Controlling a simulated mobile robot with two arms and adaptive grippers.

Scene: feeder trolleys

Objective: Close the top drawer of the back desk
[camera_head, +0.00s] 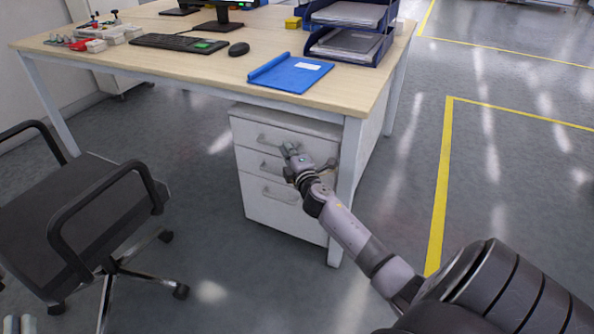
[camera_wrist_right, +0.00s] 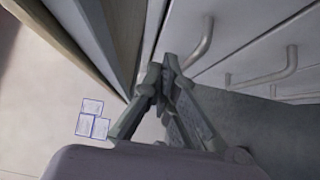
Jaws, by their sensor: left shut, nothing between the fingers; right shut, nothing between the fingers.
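The back desk (camera_head: 180,62) has a white drawer unit (camera_head: 285,117) under its right end. The top drawer (camera_head: 262,128) of this unit has a grey bar handle and looks about flush with the drawers below; a small gap cannot be ruled out. My right gripper (camera_head: 287,149) is shut and empty, in front of the top drawer's face near its handle; I cannot tell whether it touches. In the right wrist view its fingertips (camera_wrist_right: 168,72) are together beside the drawer fronts and a handle (camera_wrist_right: 203,42). My left gripper (camera_head: 19,325) is partly visible at the lower left edge, away from the desk.
A black office chair (camera_head: 80,215) stands left of the drawer unit. A blue folder (camera_head: 290,73), a keyboard (camera_head: 178,42), a mouse (camera_head: 239,48) and blue letter trays (camera_head: 350,45) lie on the desk. The floor right of the desk is clear, with yellow lines.

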